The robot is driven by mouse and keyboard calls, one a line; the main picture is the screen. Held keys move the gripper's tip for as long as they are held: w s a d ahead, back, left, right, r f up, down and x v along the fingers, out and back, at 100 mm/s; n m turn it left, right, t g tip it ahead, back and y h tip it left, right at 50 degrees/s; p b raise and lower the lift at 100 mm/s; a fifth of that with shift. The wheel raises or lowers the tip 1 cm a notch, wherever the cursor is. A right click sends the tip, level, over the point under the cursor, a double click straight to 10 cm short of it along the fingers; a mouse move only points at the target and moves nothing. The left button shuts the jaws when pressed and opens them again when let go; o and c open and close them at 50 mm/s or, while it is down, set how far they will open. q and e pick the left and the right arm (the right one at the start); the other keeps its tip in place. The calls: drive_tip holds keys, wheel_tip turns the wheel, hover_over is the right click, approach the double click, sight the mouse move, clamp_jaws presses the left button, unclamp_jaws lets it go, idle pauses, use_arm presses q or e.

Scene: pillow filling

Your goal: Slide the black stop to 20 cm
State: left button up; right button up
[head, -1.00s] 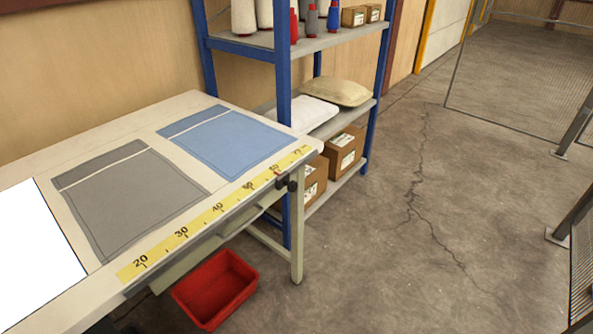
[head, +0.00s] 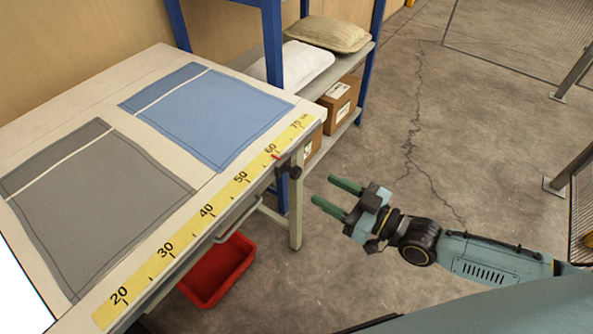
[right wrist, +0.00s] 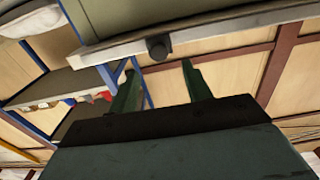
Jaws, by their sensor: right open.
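The black stop (head: 291,170) sits on the front edge of the table near the 60 mark, with a small red pointer (head: 276,157) beside it on the scale. The yellow scale (head: 208,214) runs along the table's front edge, and its 20 mark (head: 120,295) is at the lower left. My right gripper (head: 338,193) is open and empty, to the right of the stop and apart from it, with green fingers pointing at the table. In the right wrist view the stop's dark knob (right wrist: 158,47) shows beyond the open fingers (right wrist: 160,82). My left gripper is not in view.
Grey (head: 95,205) and blue (head: 212,118) fabric pieces lie flat on the table (head: 118,85). A red bin (head: 217,272) is on the floor below the table edge. A blue-framed shelf (head: 272,50) stands behind the table. The floor to the right is clear.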

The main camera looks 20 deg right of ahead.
sight(298, 175)
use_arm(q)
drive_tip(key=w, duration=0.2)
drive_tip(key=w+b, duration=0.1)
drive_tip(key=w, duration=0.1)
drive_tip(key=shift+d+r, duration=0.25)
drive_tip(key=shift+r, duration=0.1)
use_arm(e)
drive_tip(key=x, duration=0.9)
drive_tip(key=shift+w, duration=0.15)
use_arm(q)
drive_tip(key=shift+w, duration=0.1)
use_arm(e)
drive_tip(key=c, duration=1)
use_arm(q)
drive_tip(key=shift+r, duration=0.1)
use_arm(e)
drive_tip(key=shift+a, duration=0.1)
drive_tip(key=shift+c, duration=0.2)
